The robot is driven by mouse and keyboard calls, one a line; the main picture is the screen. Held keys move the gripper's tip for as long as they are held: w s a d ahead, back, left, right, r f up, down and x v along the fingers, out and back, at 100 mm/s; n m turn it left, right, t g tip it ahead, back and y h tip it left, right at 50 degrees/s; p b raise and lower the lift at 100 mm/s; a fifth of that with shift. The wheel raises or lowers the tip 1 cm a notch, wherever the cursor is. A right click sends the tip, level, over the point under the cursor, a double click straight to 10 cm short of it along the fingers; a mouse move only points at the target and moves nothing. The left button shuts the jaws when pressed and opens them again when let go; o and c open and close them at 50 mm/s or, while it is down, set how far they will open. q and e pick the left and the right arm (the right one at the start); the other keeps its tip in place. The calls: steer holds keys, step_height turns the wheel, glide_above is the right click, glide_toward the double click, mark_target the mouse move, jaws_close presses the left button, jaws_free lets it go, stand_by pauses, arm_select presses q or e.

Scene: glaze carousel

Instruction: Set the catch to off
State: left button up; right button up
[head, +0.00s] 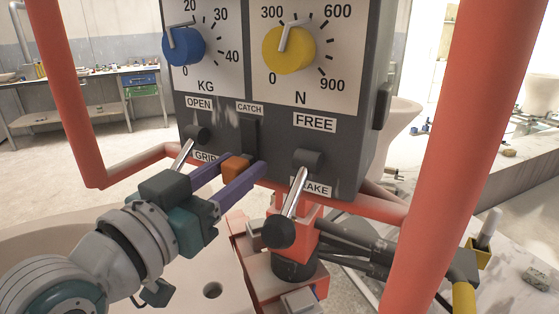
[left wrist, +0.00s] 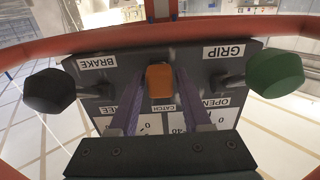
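The catch is an orange block (head: 236,168) at the dark slot under the CATCH label (head: 249,108), low on the grey panel. It also shows in the left wrist view (left wrist: 160,80). My left gripper (head: 244,163) reaches in from the lower left. Its two purple fingers lie one on each side of the orange block, very close to it. I cannot tell whether both touch it. The fingers and block hide part of the panel, and I see no on or off marking. My right gripper is not in view.
The BRAKE lever (head: 293,206) with a black knob sticks out to the right of the fingers. The GRIP lever's green knob (left wrist: 275,73) is on the other side. Blue (head: 184,47) and yellow (head: 289,50) dials sit above. Red bars (head: 69,90) frame the panel.

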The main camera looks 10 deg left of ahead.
arm_select(q)
jaws_close()
steer(key=shift+r, duration=0.1)
stand_by(1.0)
